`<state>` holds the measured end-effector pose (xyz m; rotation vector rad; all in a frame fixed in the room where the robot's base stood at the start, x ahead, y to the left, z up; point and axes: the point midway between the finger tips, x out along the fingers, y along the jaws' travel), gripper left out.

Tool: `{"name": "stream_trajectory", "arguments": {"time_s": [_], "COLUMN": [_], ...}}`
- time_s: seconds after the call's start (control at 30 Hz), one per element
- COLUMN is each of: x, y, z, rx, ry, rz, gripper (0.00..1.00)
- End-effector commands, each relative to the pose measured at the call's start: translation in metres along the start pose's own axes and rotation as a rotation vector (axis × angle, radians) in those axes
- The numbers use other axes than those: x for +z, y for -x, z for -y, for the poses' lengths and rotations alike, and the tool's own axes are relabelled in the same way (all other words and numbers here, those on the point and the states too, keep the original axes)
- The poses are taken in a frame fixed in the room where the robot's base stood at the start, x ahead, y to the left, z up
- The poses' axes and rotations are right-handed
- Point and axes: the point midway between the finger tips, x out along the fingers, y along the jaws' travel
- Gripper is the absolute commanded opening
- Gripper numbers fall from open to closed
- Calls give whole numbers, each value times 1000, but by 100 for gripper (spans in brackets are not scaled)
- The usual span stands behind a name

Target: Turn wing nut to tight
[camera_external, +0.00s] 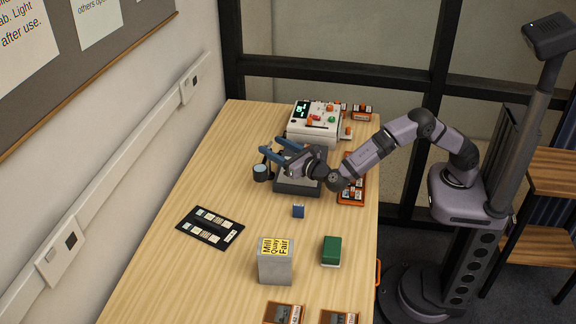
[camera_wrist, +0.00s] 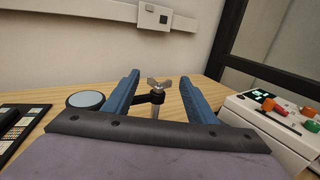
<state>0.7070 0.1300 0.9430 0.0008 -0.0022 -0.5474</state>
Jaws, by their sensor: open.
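The wing nut (camera_wrist: 158,86) is a small grey metal piece with two spread wings. It sits on top of an upright threaded rod (camera_wrist: 156,108), beside a black clamp arm (camera_wrist: 142,99). In the wrist view the nut shows between my gripper's two blue fingers, a little beyond them or level with their tips; I cannot tell which. My gripper (camera_wrist: 161,78) is open, with clear gaps on both sides of the nut. In the external view my gripper (camera_external: 265,147) is over the dark grey stand (camera_external: 297,187), and the nut is too small or hidden there.
A round light-topped black piece (camera_external: 260,172) stands left of the stand. A white device with coloured knobs (camera_external: 313,122) is behind it. The table's left strip is clear.

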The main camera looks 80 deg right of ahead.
Motion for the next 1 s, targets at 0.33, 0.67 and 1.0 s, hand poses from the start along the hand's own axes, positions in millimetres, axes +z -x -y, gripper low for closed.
{"name": "stream_trajectory", "arguments": {"time_s": [0.33,0.67,1.0], "x": [0,78,59], "y": [2,2,-71], "z": [0,0,-19], "rx": [0,0,293], "ry": [0,-15,158], "rz": [0,11,-192], "gripper": [40,22,22]}}
